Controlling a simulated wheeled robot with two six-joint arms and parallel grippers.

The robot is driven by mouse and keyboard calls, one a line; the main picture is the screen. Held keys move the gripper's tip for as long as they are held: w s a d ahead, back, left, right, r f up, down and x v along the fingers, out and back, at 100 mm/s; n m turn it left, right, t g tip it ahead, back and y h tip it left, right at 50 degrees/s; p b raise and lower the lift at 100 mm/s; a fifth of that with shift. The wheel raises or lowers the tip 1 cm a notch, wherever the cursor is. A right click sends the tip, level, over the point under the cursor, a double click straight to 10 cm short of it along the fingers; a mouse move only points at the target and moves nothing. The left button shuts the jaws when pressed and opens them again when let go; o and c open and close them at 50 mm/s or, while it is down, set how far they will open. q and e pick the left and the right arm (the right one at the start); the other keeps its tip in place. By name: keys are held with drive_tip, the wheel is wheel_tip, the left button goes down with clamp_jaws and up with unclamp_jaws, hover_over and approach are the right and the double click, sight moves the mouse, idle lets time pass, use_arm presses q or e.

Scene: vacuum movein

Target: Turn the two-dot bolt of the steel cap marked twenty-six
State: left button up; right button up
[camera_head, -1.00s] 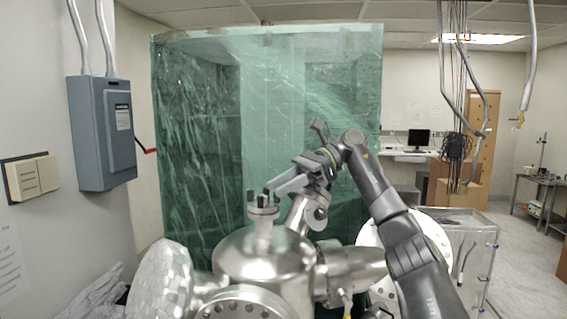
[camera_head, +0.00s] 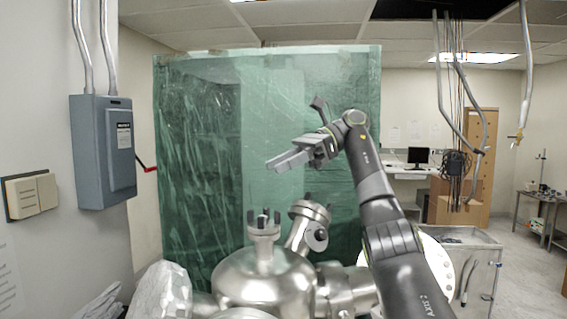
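A steel vacuum chamber (camera_head: 262,277) stands low in the head view. A narrow steel cap (camera_head: 264,231) with several dark upright bolts (camera_head: 264,217) tops its vertical port. A second steel cap (camera_head: 309,210) sits on a tilted port to its right, with dark bolts on it. No number or dot marks can be read on either cap. My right gripper (camera_head: 274,163) is above the vertical port's cap, clear of it, with its fingers pointing left and nothing seen in them. The gap between its fingers cannot be made out. My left gripper is out of view.
A green translucent curtain (camera_head: 205,150) hangs behind the chamber. A grey electrical box (camera_head: 103,150) is on the left wall. A large pale flange (camera_head: 438,262) and a clear-sided cart (camera_head: 482,270) stand at right. Hoses (camera_head: 526,80) hang at upper right. Air around my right gripper is free.

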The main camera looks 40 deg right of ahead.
drive_tip(key=s+d+f+m+t+h+b, duration=0.4)
drive_tip(key=s+d+m+t+b, duration=0.2)
drive_tip(key=s+d+b, duration=0.5)
drive_tip(key=b, duration=0.1)
approach(277, 218)
drive_tip(key=p+x, duration=0.1)
drive_tip(key=x, duration=0.7)
drive_tip(key=shift+w+r, duration=0.35)
drive_tip(key=shift+w, duration=0.05)
drive_tip(key=shift+d, duration=0.15)
drive_tip(key=shift+c, duration=0.3)
clamp_jaws()
